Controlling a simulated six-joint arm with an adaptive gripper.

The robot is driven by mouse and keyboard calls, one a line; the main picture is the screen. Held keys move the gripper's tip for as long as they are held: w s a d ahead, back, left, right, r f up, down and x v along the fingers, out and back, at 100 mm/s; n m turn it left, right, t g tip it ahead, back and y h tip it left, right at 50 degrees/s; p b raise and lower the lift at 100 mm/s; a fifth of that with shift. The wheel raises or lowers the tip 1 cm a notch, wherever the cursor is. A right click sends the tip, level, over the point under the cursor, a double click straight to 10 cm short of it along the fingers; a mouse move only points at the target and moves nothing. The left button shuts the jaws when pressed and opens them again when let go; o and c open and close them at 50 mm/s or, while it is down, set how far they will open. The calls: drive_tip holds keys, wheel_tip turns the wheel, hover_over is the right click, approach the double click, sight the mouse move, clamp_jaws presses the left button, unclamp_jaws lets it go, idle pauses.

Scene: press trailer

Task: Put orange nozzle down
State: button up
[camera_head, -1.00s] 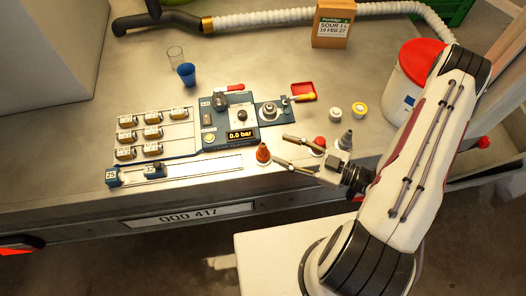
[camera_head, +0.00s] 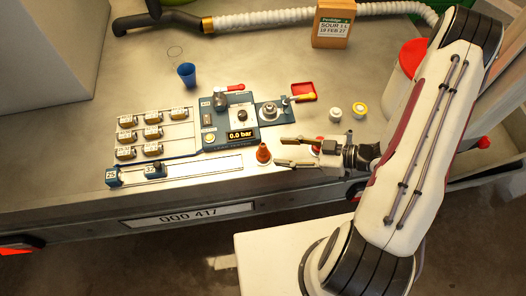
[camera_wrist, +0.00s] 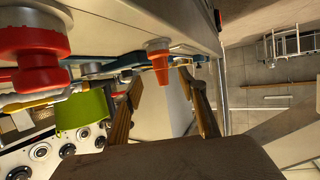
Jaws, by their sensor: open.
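The orange nozzle (camera_head: 263,153) stands upright on the metal bench near its front edge, just right of the long rail. My gripper (camera_head: 279,151) is open and empty. It comes in low from the right, with its two fingers spread and the tips just right of the nozzle. In the wrist view the orange nozzle (camera_wrist: 158,62) shows beyond the fingertips, between the two fingers (camera_wrist: 160,78). I see no finger closed on it. A small gap seems to separate the tips from the nozzle.
A blue panel with a display (camera_head: 239,136) lies left of the nozzle. A red-topped part (camera_head: 318,143) is partly hidden behind my gripper. A white and a yellow-rimmed cap (camera_head: 360,109) stand farther back. A blue cup (camera_head: 187,74) stands at the back left.

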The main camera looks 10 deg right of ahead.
sight(268, 152)
drive_tip(key=shift+a, duration=0.1)
drive_tip(key=shift+x, duration=1.25)
drive_tip(key=shift+x, duration=1.6)
drive_tip(key=shift+f+x, duration=0.2)
drive_tip(key=shift+x, duration=0.8)
drive_tip(key=shift+s, duration=0.1)
clamp_jaws()
